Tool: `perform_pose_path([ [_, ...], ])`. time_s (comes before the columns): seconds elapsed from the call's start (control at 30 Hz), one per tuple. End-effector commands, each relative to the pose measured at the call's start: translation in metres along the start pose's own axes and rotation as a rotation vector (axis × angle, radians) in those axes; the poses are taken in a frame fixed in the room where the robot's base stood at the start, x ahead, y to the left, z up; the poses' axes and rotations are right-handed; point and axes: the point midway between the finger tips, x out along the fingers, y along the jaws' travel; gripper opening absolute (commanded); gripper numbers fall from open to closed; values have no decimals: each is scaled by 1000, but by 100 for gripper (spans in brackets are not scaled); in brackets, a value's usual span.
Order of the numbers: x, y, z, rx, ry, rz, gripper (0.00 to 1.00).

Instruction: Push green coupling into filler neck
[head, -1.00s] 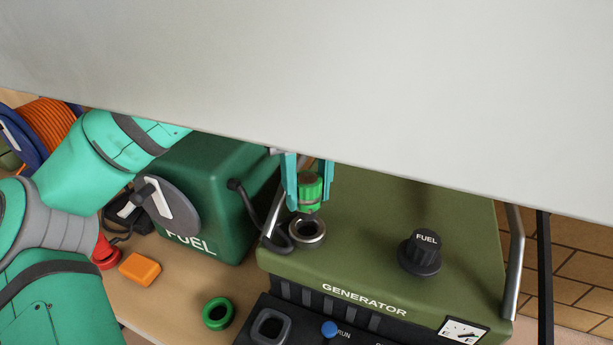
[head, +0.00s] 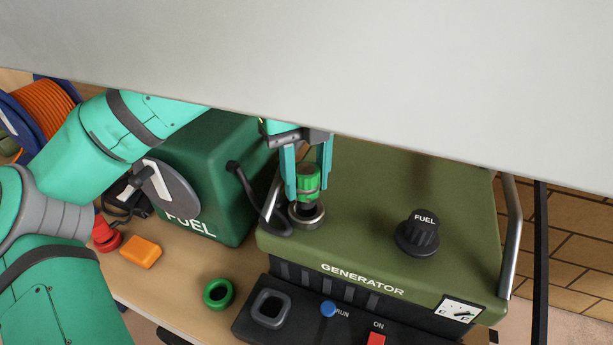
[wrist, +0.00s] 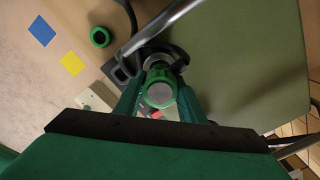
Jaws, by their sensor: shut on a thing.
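The green coupling (head: 307,181) is held between the fingers of my gripper (head: 307,190), which is shut on it. It stands about upright, directly over the filler neck (head: 306,214), a metal ring on top of the green generator (head: 360,250). Its lower end is at the neck's opening; I cannot tell how far it is inside. In the wrist view the coupling (wrist: 160,88) sits between the fingers, with part of the metal neck (wrist: 157,62) showing behind it.
A dark green fuel can (head: 215,180) with a black hose stands left of the neck. A black fuel cap (head: 419,232) is on the generator's right. A green ring (head: 218,293) and orange block (head: 141,252) lie on the table. A large grey panel (head: 320,70) covers the upper view.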

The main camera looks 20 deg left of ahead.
Motion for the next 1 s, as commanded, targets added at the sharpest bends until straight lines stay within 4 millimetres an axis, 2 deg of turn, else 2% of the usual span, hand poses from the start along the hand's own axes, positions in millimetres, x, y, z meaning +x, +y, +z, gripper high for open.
perform_pose_path([
  [1.0, 15, -1, -1, 3, 0, 0, 14],
])
